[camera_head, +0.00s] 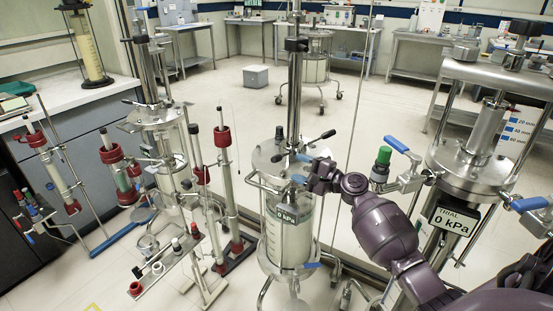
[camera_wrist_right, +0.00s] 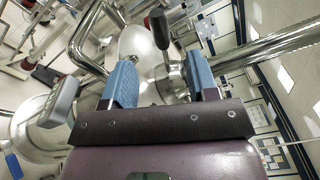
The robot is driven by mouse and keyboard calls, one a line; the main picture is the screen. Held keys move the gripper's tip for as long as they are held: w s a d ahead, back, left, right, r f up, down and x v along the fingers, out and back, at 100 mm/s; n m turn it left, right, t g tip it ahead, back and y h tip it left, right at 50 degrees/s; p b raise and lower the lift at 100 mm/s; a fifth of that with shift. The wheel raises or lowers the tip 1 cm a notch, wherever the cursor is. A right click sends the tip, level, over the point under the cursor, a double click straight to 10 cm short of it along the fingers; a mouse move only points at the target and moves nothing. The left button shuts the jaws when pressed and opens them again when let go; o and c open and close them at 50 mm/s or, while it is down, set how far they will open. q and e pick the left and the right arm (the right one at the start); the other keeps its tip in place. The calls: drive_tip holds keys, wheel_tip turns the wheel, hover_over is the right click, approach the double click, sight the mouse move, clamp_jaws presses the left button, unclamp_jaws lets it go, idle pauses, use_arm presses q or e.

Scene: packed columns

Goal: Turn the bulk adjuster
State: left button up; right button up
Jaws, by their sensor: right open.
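The middle steel column has a crossbar handle with black grips (camera_head: 328,134) above its round lid (camera_head: 266,156). No label marks the bulk adjuster; this handle looks like it. My right gripper (camera_head: 302,169) is at the handle's hub, just above the lid. In the right wrist view my right gripper (camera_wrist_right: 160,70) is open, with blue finger pads either side of the metal hub. One black grip (camera_wrist_right: 160,28) shows between the fingers. I cannot tell whether the pads touch it. A display reading 0 kPa (camera_head: 289,216) is on the column's front. My left gripper is not in view.
A second steel column with a 0 kPa sign (camera_head: 454,219) stands at right, with a green-capped valve (camera_head: 382,160) at its left. Red-and-black clamped tubes (camera_head: 224,160) stand close at left. Thin upright rods flank the middle column.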

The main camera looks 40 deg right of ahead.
sight(280, 160)
drive_tip(key=x, duration=0.8)
drive_tip(key=shift+w+a, duration=0.15)
drive_tip(key=shift+w, duration=0.15)
clamp_jaws()
